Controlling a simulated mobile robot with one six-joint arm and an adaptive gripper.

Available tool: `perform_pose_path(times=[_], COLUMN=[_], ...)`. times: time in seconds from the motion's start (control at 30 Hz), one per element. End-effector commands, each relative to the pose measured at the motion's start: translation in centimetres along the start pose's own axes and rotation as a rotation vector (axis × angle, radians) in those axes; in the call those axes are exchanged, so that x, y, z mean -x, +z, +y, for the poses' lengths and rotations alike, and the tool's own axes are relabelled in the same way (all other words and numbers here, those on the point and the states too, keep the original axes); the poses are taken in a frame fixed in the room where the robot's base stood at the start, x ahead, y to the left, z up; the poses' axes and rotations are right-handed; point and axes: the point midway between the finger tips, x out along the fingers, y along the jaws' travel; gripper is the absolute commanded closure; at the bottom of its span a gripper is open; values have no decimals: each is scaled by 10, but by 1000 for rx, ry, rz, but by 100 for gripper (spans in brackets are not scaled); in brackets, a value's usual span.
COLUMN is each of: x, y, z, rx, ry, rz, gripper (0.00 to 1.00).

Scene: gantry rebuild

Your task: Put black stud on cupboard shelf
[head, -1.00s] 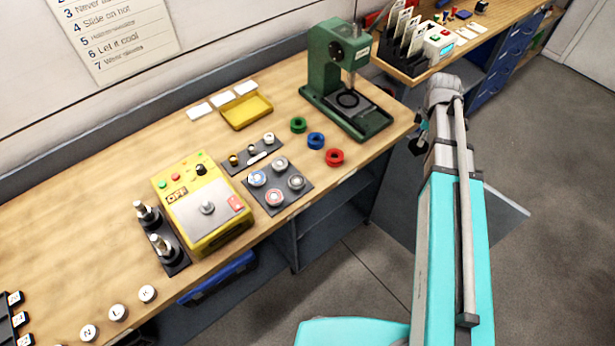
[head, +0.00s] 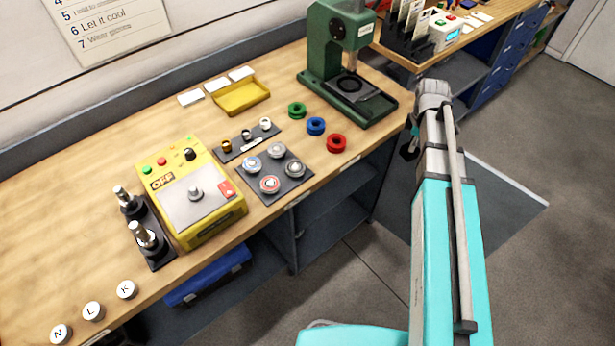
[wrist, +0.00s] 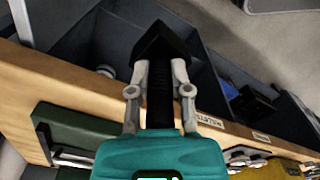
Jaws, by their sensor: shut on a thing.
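My gripper (wrist: 161,88) is shut on the black stud (wrist: 162,45), a dark block-like piece held between the grey fingertips in the wrist view. In the head view my gripper (head: 408,143) is beside the bench's right front edge, mostly hidden by my arm; the stud is hard to make out there. The open cupboard under the bench shows grey shelves (head: 328,203) to the left of my gripper. In the wrist view the stud is over the dark cupboard openings (wrist: 85,48), beyond the bench edge; I cannot tell its height against the shelf.
The wooden bench (head: 80,235) carries a green press (head: 335,45), coloured rings, a yellow heater box (head: 190,195) and dark trays. A blue bin (head: 208,277) sits under the bench. The wrist view shows a pale round thing (wrist: 107,71) in the cupboard. Floor to the right is free.

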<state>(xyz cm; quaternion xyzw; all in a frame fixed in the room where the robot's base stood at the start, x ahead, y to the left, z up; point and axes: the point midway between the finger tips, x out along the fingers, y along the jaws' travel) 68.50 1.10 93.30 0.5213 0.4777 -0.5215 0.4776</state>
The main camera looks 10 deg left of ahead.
Motion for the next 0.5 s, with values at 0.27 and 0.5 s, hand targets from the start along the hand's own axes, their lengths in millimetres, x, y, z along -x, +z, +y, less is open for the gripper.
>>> perform_pose_path(times=[0.27,0.5], x=[-55,-94], y=[-10,-20], z=[-2,-4], rx=[32,58], ry=[0,0], rz=[0,0], gripper=[100,100])
